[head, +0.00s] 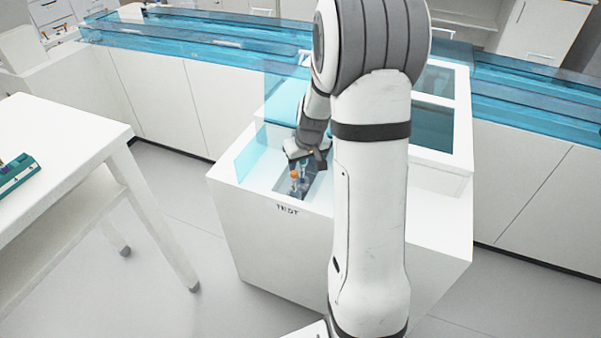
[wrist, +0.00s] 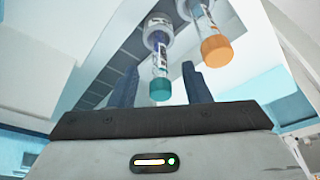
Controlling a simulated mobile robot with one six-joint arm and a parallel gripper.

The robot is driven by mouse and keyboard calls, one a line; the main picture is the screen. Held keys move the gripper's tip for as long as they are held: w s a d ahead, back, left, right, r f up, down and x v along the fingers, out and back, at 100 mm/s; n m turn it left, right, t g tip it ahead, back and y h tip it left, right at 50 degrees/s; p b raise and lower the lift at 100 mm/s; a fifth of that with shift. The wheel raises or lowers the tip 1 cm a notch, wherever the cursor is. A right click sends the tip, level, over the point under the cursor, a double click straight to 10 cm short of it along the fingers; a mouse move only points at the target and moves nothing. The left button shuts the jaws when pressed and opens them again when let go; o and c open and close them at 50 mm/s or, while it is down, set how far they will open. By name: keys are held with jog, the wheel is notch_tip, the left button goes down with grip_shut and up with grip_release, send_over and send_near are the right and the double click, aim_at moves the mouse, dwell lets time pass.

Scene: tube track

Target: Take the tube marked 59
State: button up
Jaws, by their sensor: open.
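Two capped tubes stand in holders in the recess of the white station marked TEST. The orange-capped tube (head: 294,175) is at the front; it also shows in the wrist view (wrist: 216,47). The teal-capped tube (wrist: 160,88) appears between the two fingers of my gripper (wrist: 158,70) in the wrist view. My gripper (head: 317,158) is open and low over the recess. I cannot tell whether the fingers are at the tube's depth, and I see no contact. The labels are too small to read, so I cannot tell which tube is 59.
The white TEST station (head: 270,240) has blue clear panels (head: 252,152) beside the recess. A blue-walled track (head: 200,45) runs behind. A white table (head: 60,150) with a teal rack (head: 18,172) stands at left. The floor between table and station is clear.

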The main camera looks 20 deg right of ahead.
jog(key=shift+x, duration=0.85)
jog(key=shift+c, duration=0.2)
jog(key=c, duration=0.8)
jog(key=shift+r, duration=0.15)
jog(key=r, duration=1.2)
jog(key=shift+s+a+p, duration=0.25)
jog(key=shift+a+p, duration=0.05)
jog(key=s+a+b, duration=0.1)
jog(key=s+a, duration=1.1)
jog(key=shift+s+a+f, duration=0.15)
